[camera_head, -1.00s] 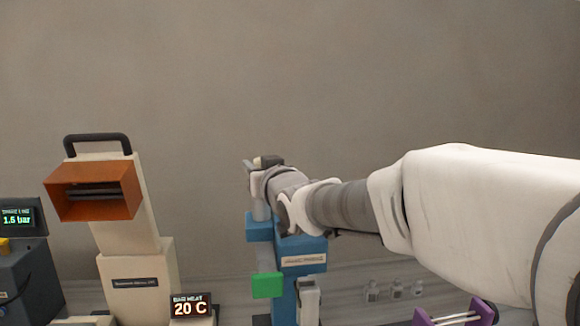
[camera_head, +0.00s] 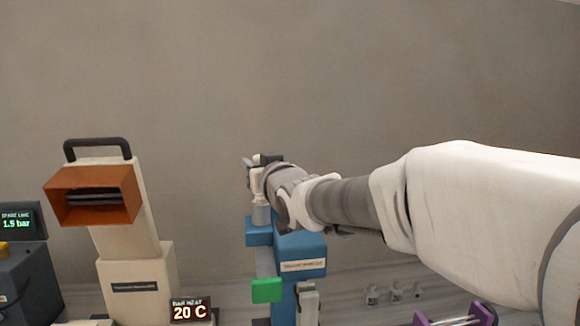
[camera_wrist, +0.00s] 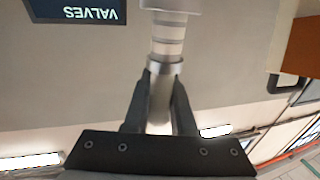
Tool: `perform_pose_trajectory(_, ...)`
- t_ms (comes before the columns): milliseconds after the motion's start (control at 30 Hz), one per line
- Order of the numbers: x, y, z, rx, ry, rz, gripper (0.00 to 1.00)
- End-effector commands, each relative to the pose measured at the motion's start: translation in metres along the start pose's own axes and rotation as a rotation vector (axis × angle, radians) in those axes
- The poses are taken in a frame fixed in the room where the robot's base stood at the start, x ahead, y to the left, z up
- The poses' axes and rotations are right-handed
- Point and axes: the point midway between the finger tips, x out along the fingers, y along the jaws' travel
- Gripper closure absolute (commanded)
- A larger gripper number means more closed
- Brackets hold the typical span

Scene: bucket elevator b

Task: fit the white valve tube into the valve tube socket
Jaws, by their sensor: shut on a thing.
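My gripper (camera_wrist: 164,80) is shut on the white valve tube (camera_wrist: 167,40), with one dark finger on each side. In the wrist view, the tube has a grey collar at the fingertips and a pale banded part beyond them, leading to a wider white piece (camera_wrist: 170,5) cut off at the top edge. In the head view, the tube (camera_head: 258,183) stands upright just above or in a grey cylinder (camera_head: 261,214), likely the valve tube socket, on the blue machine (camera_head: 300,246). I cannot tell whether the tube has entered it. My wrist hides part of this area.
A cream machine (camera_head: 140,285) with an orange hood (camera_head: 118,205) stands to the left. A green block (camera_head: 267,290) is on the blue machine's front. A purple rack (camera_head: 455,318) is at lower right. A VALVES sign (camera_wrist: 76,10) appears upside down.

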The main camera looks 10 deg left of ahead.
Motion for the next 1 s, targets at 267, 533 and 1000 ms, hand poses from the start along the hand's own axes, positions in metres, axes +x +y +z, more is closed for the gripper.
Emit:
perform_pose_trajectory(267,0.0,0.0,-0.014,0.0,0.004,0.0,1.0)
perform_pose_trajectory(533,0.0,0.0,-0.015,0.0,0.004,0.0,1.0)
perform_pose_trajectory(1000,0.0,0.0,-0.014,0.0,0.005,0.0,1.0)
